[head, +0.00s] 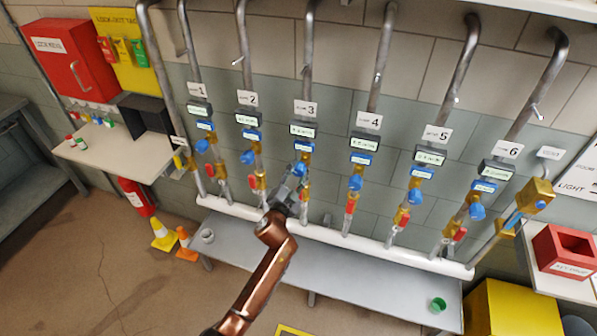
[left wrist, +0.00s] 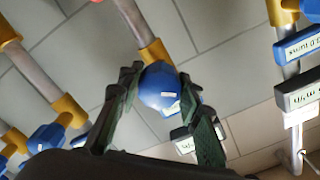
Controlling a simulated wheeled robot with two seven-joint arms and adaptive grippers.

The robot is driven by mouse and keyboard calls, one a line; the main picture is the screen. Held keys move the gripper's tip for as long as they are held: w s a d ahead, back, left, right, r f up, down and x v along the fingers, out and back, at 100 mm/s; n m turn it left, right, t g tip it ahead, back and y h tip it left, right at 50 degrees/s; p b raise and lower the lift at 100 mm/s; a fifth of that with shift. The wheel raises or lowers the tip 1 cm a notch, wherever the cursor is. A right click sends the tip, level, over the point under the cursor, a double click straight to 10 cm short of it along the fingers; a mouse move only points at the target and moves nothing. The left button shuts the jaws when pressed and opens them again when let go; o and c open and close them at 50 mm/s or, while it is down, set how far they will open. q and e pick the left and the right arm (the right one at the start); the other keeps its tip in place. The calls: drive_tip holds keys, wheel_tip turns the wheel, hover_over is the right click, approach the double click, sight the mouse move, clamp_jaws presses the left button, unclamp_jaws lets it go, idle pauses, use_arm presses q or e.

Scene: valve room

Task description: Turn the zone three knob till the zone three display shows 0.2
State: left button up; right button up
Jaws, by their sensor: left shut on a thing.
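The zone three display (head: 303,130) is a small dark box with a pale screen under the white label marked 3 (head: 306,109). Its digits are too small to read. The zone three knob (head: 299,170) is blue and sits on the pipe below the display, partly hidden by my gripper. My left gripper (head: 292,183) reaches it from below. In the left wrist view, the fingers of my left gripper (left wrist: 163,88) stand on either side of the blue knob (left wrist: 158,86) and are shut on it. My right gripper is not in view.
Similar pipes with displays, blue knobs and red-handled valves stand on both sides, zone 2 (head: 248,134) left and zone 4 (head: 362,142) right. A white pipe (head: 345,240) runs below, above a grey bench (head: 370,282). A green cup (head: 438,304) stands on the bench.

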use_arm(q)
drive_tip(key=shift+f, duration=0.1)
drive_tip(key=o, duration=0.9)
drive_tip(key=shift+o, duration=1.3)
drive_tip(key=shift+s+a, duration=0.2)
drive_tip(key=shift+s, duration=0.35)
drive_tip(key=v, duration=1.1)
drive_tip(key=shift+w, duration=0.1)
